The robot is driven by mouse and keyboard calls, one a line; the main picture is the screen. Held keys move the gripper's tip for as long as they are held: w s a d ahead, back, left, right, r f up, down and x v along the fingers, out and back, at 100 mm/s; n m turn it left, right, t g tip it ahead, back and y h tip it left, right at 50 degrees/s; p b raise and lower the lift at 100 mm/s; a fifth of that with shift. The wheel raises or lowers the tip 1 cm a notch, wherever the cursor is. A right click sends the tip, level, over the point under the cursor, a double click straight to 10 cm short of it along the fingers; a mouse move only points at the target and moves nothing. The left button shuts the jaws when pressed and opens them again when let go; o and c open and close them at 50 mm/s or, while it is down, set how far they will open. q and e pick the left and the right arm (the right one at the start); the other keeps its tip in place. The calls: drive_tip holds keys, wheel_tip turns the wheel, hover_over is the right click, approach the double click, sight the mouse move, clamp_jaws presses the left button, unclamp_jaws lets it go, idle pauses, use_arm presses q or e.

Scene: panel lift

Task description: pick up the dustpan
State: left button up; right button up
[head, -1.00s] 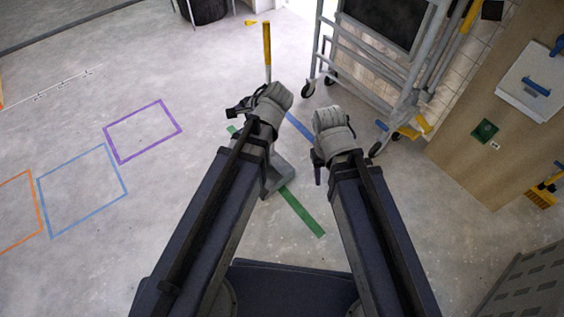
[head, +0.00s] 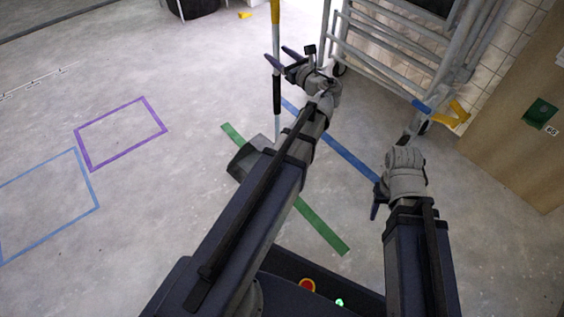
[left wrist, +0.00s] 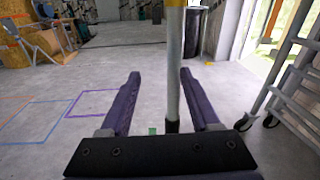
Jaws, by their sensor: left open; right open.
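The dustpan has a dark grey pan (head: 248,158) on the floor and an upright pole handle (head: 276,100), with yellow at its top and a black section lower down. In the left wrist view the handle (left wrist: 173,80) runs upright between the two fingers. My left gripper (head: 276,56) is open at the handle, with a finger to either side in the left wrist view (left wrist: 160,73). I cannot tell whether either finger touches it. My arm hides part of the pan's right side. My right gripper (head: 377,207) is open and empty, well right of the dustpan.
A grey metal trolley (head: 395,50) on castors stands close behind and right of my left gripper. A wooden panel (head: 510,140) is at the far right. Green tape (head: 320,227) and blue tape (head: 345,155) mark the floor. The floor at left is clear.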

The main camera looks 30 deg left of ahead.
sight(277, 48)
use_arm(q)
drive_tip(key=shift+w+d+f+m+t, duration=0.1)
drive_tip(key=shift+w+m+t, duration=0.05)
drive_tip(key=shift+w+m, duration=0.15)
drive_tip(key=shift+w+d+f+m+t, duration=0.1)
drive_tip(key=shift+w+m+t, duration=0.1)
drive_tip(key=shift+w, duration=0.2)
drive_tip(key=shift+x, duration=1.4)
drive_tip(key=shift+w+a, duration=0.4)
drive_tip(key=x, duration=0.4)
drive_tip(key=shift+w+r, duration=0.1)
drive_tip(key=shift+r, duration=0.05)
drive_tip(key=shift+d, duration=0.1)
clamp_jaws()
